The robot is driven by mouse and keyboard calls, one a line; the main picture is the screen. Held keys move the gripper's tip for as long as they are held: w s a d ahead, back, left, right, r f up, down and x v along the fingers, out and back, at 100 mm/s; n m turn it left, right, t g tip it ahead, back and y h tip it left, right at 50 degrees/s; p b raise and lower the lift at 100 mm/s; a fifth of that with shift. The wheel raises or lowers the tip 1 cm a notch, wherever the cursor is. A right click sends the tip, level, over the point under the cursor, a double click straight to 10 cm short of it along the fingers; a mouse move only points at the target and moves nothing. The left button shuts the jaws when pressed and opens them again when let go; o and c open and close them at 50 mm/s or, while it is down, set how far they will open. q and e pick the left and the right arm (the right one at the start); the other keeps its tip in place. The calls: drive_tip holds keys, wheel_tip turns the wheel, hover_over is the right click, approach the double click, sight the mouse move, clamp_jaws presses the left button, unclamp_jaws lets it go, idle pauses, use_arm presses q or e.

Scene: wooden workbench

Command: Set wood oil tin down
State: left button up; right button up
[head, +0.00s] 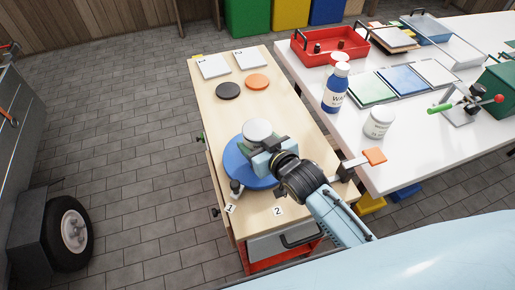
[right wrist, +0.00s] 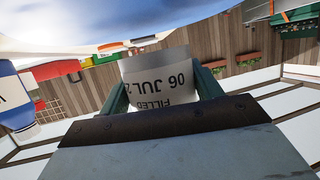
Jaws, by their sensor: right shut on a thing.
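A tin with a pale round lid (head: 257,130) is held by my right gripper (head: 259,148) over the far part of a blue round disc (head: 236,168) on the wooden workbench. In the right wrist view the tin (right wrist: 158,72) sits between both green fingers. Its label reads upside down "FILLED 06 JUL", cut off at the edge; no product name shows. The gripper hides the tin's lower part in the head view, so I cannot tell whether it touches the disc. My left gripper is in neither view.
The bench holds number tags 1 (head: 230,208) and 2 (head: 278,211), a black disc (head: 228,91), an orange disc (head: 257,82) and two white cards (head: 214,67). A white table stands right with a blue bottle (head: 336,90), a white jar (head: 379,123) and a red tray (head: 322,45).

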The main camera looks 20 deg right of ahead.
wheel_tip(320, 180, down, 3)
drive_tip(key=shift+r+b, duration=0.2)
drive_tip(key=shift+b, duration=0.15)
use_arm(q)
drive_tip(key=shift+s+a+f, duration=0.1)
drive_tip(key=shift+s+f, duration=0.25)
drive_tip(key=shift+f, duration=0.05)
use_arm(e)
drive_tip(key=o, duration=1.2)
drive_tip(key=shift+f, duration=0.15)
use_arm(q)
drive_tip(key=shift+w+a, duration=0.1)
use_arm(e)
drive_tip(key=shift+r, duration=0.2)
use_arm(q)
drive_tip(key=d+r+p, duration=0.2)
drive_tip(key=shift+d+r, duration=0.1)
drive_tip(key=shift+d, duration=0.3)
use_arm(e)
drive_tip(key=v, duration=1.2)
